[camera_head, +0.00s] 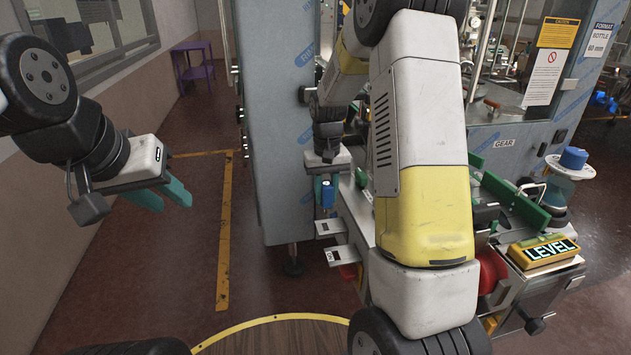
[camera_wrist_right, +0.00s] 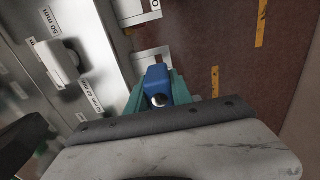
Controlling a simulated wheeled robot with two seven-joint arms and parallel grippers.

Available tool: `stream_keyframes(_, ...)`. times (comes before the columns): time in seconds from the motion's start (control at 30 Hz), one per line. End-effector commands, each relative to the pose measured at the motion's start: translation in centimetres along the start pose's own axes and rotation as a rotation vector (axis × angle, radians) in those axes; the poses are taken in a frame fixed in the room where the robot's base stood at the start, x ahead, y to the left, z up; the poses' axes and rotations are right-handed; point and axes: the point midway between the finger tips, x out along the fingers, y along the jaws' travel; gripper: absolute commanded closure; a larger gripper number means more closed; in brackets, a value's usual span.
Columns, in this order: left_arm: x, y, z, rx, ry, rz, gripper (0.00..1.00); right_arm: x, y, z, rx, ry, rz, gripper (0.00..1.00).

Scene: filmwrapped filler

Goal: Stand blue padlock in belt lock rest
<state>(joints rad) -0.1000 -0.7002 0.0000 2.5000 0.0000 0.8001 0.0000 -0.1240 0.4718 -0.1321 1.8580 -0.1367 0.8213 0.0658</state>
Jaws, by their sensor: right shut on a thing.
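The blue padlock (camera_head: 327,194) hangs between the teal fingers of my right gripper (camera_head: 327,184). The right wrist view shows the blue padlock (camera_wrist_right: 157,86) pinched between the teal fingertips (camera_wrist_right: 156,100). Two small pale ledges stick out from the machine's near left side: an upper one (camera_head: 329,226) and a lower one (camera_head: 342,254). The padlock is above the upper ledge and looks apart from it. Their labels are too small to read, so I cannot tell which is the belt lock rest. My left gripper (camera_head: 172,198) is empty, its fingers apart, over the floor at left.
The machine's grey cabinet (camera_head: 277,120) stands just behind my right gripper. A yellow LEVEL box (camera_head: 544,252) and a blue-capped bottle (camera_head: 568,172) are at the right. A purple side table (camera_head: 193,66) is far back. Floor with yellow tape (camera_head: 224,230) is clear at left.

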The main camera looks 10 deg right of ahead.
Motion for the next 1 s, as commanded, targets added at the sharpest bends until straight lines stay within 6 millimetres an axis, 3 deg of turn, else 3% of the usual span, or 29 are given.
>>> stream_keyframes(1.0,0.0,0.0,0.0,0.0,0.0,0.0,0.67,6.2,0.0,0.0,0.0,-0.001,0.0,1.0)
